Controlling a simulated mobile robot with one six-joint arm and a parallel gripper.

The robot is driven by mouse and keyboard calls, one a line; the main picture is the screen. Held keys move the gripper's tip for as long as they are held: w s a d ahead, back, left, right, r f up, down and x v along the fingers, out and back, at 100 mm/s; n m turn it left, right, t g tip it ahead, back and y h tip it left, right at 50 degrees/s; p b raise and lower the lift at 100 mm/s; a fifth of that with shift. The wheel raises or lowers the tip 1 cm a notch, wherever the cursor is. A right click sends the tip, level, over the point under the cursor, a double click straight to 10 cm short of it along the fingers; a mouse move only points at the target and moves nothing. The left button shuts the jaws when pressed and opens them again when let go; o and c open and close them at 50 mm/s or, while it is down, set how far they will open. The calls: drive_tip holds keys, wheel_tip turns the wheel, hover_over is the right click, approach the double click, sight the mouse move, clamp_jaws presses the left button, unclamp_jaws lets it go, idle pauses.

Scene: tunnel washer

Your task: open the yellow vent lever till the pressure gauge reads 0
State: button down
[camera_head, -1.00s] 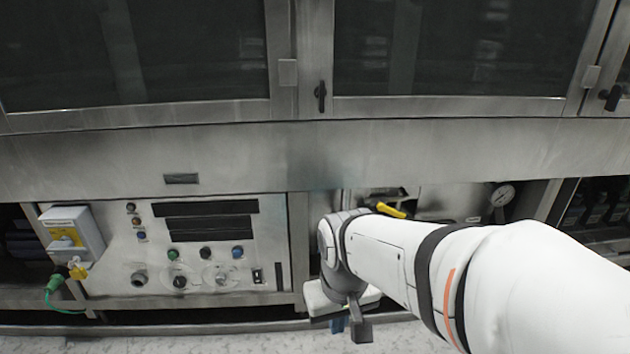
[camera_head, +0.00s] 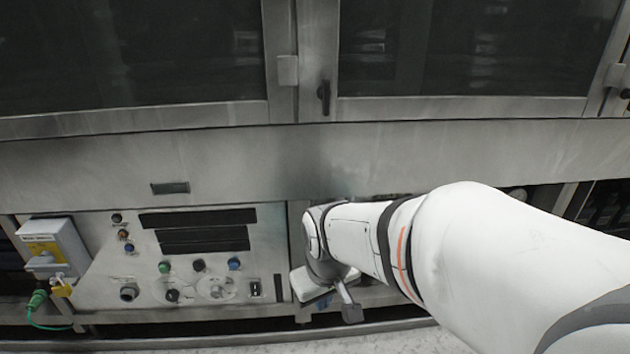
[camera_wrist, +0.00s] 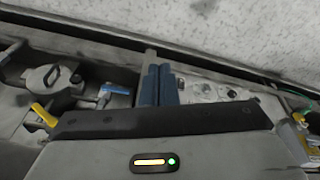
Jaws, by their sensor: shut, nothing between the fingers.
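The yellow vent lever (camera_wrist: 43,115) shows at the left of the wrist view, partly cut off by the dark wrist body in front. In the head view it is hidden behind my arm. My gripper (camera_wrist: 158,84) shows its blue fingers shut together with nothing between them, pointing toward the floor side. The lever is apart from the fingers, to their left. In the head view the gripper is mostly hidden under my wrist. The pressure gauge is hidden or mostly covered by my arm in the head view, and its reading cannot be seen.
A control panel (camera_head: 100,262) with buttons and knobs is left of my wrist. A grey-yellow box (camera_head: 52,245) with a green plug (camera_head: 38,298) stands further left. A blue-handled valve (camera_wrist: 115,90) lies between lever and fingers. Large windowed doors (camera_head: 470,50) are above.

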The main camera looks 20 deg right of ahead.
drive_tip(key=w+d+f+n+t+h+b, duration=0.1)
drive_tip(key=w+d+f+n+t+b, duration=0.3)
drive_tip(key=w+d+f+n, duration=0.45)
drive_tip(key=w+d+f+n+t+h+b, duration=0.1)
drive_tip(key=w+d+f+n+t+h, duration=0.1)
drive_tip(key=w+d+f+n+t, duration=0.6)
drive_tip(key=s+d+f+n+t+h+b, duration=0.1)
drive_tip(key=d+f+n+t+h+b, duration=0.1)
drive_tip(key=d+n, duration=0.3)
drive_tip(key=d+f+n+t+h+b, duration=0.2)
drive_tip(key=d+n+t, duration=0.1)
drive_tip(key=d, duration=0.4)
drive_tip(key=w+d+r+b, duration=0.3)
drive_tip(key=w+d+r, duration=0.2)
drive_tip(key=w, duration=0.3)
drive_tip(key=shift+d+r+b, duration=0.3)
drive_tip(key=shift+w, duration=0.1)
